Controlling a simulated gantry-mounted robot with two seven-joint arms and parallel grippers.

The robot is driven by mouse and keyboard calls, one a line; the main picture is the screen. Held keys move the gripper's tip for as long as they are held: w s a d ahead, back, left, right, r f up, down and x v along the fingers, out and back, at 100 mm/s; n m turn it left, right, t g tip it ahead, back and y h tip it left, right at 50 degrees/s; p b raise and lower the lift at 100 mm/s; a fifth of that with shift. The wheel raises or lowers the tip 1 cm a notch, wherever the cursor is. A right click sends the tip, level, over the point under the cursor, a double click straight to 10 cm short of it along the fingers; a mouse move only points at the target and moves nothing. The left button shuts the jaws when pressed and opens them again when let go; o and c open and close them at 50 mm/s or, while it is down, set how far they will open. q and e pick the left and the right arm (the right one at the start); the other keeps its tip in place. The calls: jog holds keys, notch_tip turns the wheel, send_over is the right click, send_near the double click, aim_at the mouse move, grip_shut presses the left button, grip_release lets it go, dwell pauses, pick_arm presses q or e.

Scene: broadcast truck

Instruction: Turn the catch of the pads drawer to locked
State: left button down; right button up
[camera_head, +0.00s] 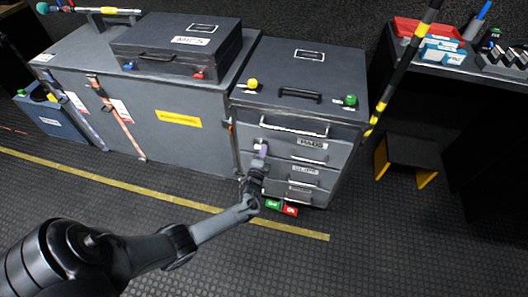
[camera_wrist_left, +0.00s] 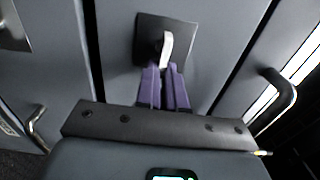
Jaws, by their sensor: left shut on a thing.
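The pads drawer (camera_head: 312,143) is the drawer labelled PADS in the front of the grey cabinet, and it looks shut. Its catch (camera_wrist_left: 167,48) is a small white lever on a dark square plate (camera_wrist_left: 148,28) in the left wrist view. In the head view the catch (camera_head: 257,141) is a small pale spot left of the label. My left gripper (camera_wrist_left: 163,68) has purple fingers, closed on the lower end of the lever. In the head view the left gripper (camera_head: 261,151) is at the drawer front's left side. My right gripper is not in view.
Further drawers with handles sit below, one labelled CLIPS (camera_head: 305,170). Green and red tags (camera_head: 290,210) lie at the cabinet's foot. A striped pole (camera_head: 405,70) leans at right beside a black step stool (camera_head: 410,152). A MICS case (camera_head: 180,45) sits on the long chest.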

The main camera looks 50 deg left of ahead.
pick_arm(q)
jog(key=shift+s+a+f, duration=0.15)
jog(key=shift+a+f, duration=0.05)
jog(key=c, duration=1.3)
grip_release()
jog(key=shift+o, duration=0.3)
jog(key=shift+s+a+r, duration=0.1)
jog(key=shift+a, duration=0.05)
jog(key=p+v, duration=0.4)
jog(key=v, duration=0.7)
